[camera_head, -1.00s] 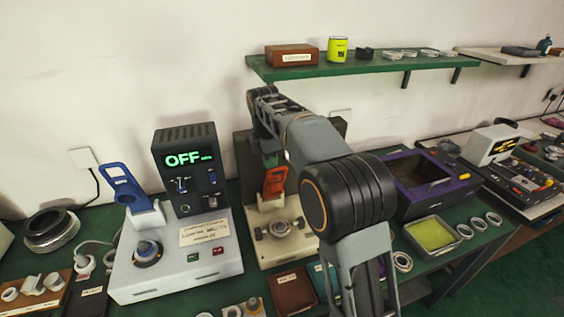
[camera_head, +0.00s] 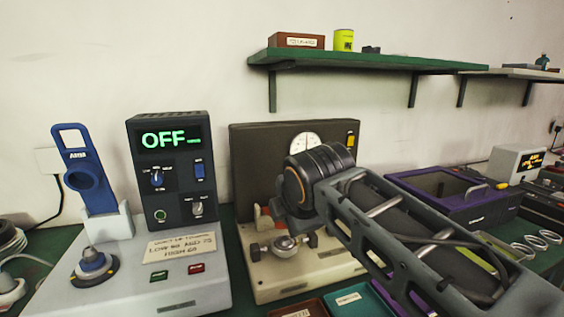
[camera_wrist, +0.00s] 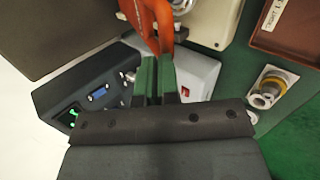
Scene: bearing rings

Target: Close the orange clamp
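The orange clamp (camera_wrist: 150,22) shows at the top of the wrist view, just beyond my fingertips. In the head view only a bit of its orange (camera_head: 266,212) shows beside my arm, above the cream base (camera_head: 345,262); the rest is hidden. My gripper (camera_wrist: 155,62) has two green fingers held close together, with only a narrow dark line between them. The fingertips overlap the clamp's lower end in the wrist view. I cannot tell if they touch it. Nothing is visibly held. In the head view my gripper is hidden behind my arm.
A grey device (camera_head: 172,170) with a lit OFF display and a blue lever (camera_head: 83,170) stands left. A dark panel with a round gauge (camera_head: 305,140) rises behind the clamp. A purple box (camera_head: 460,205) is right. Brown (camera_head: 300,308) and teal trays lie in front. A green shelf (camera_head: 370,62) hangs above.

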